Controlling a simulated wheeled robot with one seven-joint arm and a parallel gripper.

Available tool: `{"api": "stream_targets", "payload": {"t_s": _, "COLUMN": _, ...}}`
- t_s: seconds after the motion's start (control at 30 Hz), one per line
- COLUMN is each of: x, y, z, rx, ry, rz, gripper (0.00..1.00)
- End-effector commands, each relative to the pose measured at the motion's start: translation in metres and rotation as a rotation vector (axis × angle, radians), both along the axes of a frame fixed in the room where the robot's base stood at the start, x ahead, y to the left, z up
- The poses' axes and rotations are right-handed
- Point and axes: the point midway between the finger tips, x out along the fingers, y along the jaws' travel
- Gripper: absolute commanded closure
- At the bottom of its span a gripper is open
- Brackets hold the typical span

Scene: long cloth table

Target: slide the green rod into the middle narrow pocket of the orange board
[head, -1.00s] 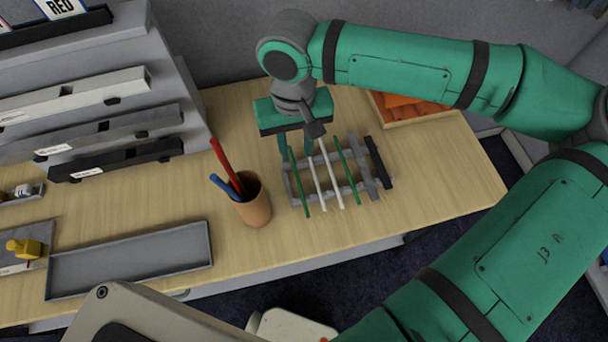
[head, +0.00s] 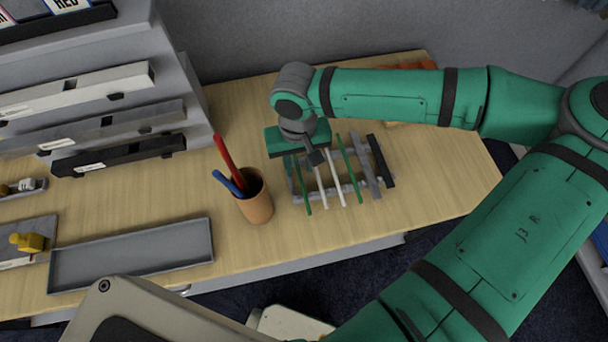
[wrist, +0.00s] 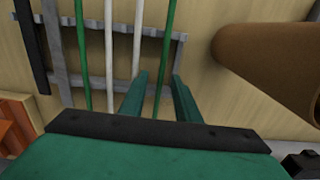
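Two green rods and two white rods lie across a grey rack (head: 362,187). One green rod (head: 302,187) is at the rack's left end; the other green rod (head: 351,165) is right of the white rods. My gripper (wrist: 160,82) is open, low over the rack. In the wrist view its fingers stand on either side of the end green rod (wrist: 169,30), with gaps showing. In the head view my gripper hides the rod's far end. The orange board (head: 415,65) is mostly hidden behind my arm; its pockets cannot be seen. An orange part (wrist: 12,128) shows in the wrist view.
A brown cup (head: 256,203) holding a red and a blue pen stands close left of the rack. A black bar (head: 380,160) lies at the rack's right end. A grey tray (head: 130,257) lies at the front left. Stepped grey shelves stand at the back left.

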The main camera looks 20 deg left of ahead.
Motion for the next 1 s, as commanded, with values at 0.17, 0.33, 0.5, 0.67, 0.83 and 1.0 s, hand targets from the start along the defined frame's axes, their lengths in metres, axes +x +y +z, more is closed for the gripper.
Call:
{"api": "stream_targets", "payload": {"t_s": 0.17, "x": 0.0, "y": 0.0, "z": 0.0, "rx": 0.0, "ry": 0.0, "rz": 0.0, "gripper": 0.87}}
{"api": "stream_targets", "payload": {"t_s": 0.33, "x": 0.0, "y": 0.0, "z": 0.0, "rx": 0.0, "ry": 0.0, "rz": 0.0, "gripper": 1.0}}
{"api": "stream_targets", "payload": {"t_s": 0.5, "x": 0.0, "y": 0.0, "z": 0.0, "rx": 0.0, "ry": 0.0, "rz": 0.0, "gripper": 1.0}}
{"api": "stream_targets", "payload": {"t_s": 0.67, "x": 0.0, "y": 0.0, "z": 0.003, "rx": -0.001, "ry": -0.001, "rz": 0.0, "gripper": 1.0}}
{"api": "stream_targets", "payload": {"t_s": 0.83, "x": 0.0, "y": 0.002, "z": 0.016, "rx": 0.001, "ry": -0.002, "rz": 0.004, "gripper": 1.0}}
{"api": "stream_targets", "payload": {"t_s": 1.0, "x": -0.004, "y": 0.001, "z": 0.042, "rx": 0.001, "ry": -0.002, "rz": 0.013, "gripper": 1.0}}
